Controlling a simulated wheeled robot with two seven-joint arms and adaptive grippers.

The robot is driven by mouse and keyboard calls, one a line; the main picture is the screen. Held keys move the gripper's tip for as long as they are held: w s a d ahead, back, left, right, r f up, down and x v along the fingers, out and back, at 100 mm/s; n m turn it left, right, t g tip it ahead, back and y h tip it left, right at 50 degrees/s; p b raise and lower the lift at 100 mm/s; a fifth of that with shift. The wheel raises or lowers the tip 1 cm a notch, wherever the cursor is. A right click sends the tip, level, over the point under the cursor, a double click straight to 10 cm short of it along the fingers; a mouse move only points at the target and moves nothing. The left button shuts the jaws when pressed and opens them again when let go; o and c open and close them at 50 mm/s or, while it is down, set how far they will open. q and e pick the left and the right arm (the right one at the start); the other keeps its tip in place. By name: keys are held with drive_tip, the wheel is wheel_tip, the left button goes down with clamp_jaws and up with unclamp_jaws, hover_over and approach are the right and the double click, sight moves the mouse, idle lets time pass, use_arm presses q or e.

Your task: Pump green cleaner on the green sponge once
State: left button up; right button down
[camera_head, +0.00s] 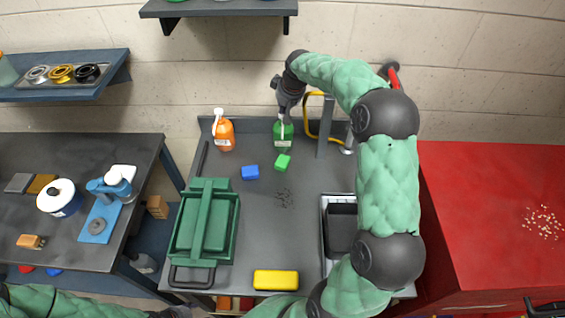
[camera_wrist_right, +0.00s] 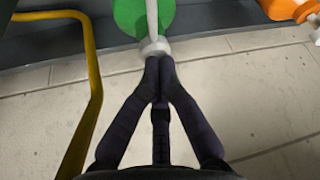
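The green cleaner bottle (camera_head: 284,135) with a white pump top stands at the back of the grey counter. The green sponge (camera_head: 283,161) lies on the counter just in front of it. My right gripper (camera_head: 286,115) is directly above the bottle, pointing down. In the right wrist view, its dark fingertips (camera_wrist_right: 160,62) are together at the white pump head (camera_wrist_right: 155,46), with the green bottle body (camera_wrist_right: 131,14) beyond. Nothing shows between the fingers, and I cannot tell if they touch the pump. My left arm crosses the bottom left corner; its fingers are not visible.
An orange pump bottle (camera_head: 224,134) stands left of the green one, with a blue sponge (camera_head: 250,172) nearby. A yellow tap (camera_head: 318,118) is close to my right gripper's right. A green toolbox (camera_head: 206,225) and a yellow box (camera_head: 276,280) occupy the counter front.

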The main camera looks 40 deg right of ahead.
drive_tip(key=shift+r+p, duration=0.85)
drive_tip(key=shift+r, duration=0.45)
wheel_tip(320, 180, up, 6)
drive_tip(key=p, duration=0.4)
drive_tip(key=shift+r, duration=0.15)
